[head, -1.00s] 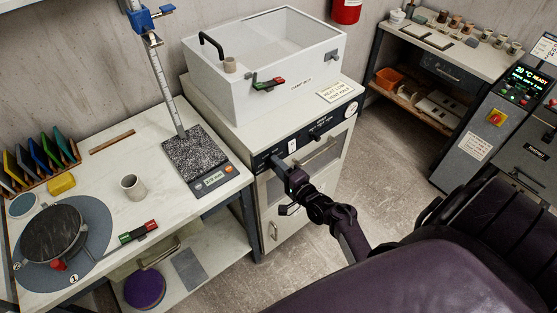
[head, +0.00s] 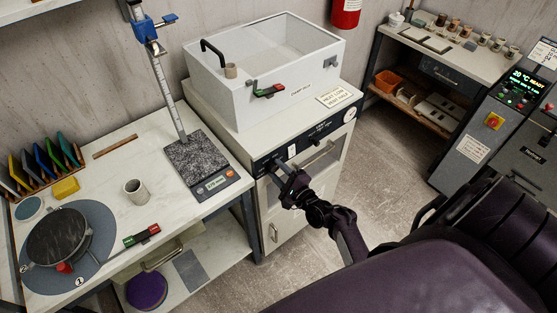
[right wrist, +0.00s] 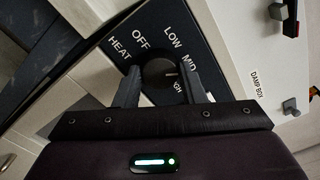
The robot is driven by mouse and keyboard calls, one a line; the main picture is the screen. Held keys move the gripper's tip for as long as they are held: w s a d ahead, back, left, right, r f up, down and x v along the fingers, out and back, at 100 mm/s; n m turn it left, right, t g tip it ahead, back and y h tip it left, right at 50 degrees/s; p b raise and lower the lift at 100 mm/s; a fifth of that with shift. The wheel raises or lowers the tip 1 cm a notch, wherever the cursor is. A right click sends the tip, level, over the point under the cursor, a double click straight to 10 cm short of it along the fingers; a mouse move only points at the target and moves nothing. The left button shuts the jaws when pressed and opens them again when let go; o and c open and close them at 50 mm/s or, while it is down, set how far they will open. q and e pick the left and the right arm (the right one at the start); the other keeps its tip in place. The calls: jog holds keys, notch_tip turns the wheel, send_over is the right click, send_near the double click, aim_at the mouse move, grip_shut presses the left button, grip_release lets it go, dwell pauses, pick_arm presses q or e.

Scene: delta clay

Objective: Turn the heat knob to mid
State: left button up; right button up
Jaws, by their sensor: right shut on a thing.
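The heat knob (right wrist: 157,73) is a round dark knob on the black control panel (right wrist: 128,62) of the damp box's cabinet. The panel reads HEAT, OFF, LOW and MID, with a last label partly hidden by a finger. A short pale mark on the knob points right, near MID and the partly hidden label; I cannot tell exactly which. My right gripper (right wrist: 166,80) is shut on the knob, one finger on each side. In the head view, my right gripper (head: 281,165) reaches the panel front and hides the knob. My left gripper is not in view.
The white damp box (head: 265,75) stands on the cabinet above the panel. A bench with a scale (head: 200,165), a cup (head: 135,190) and a turntable wheel (head: 58,238) is at left. Open floor lies right of the cabinet.

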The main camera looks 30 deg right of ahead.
dwell(0.3)
jog(key=o, duration=1)
jog(key=s, duration=0.7)
jog(key=shift+s+d+b, duration=0.3)
jog(key=shift+s+b, duration=0.1)
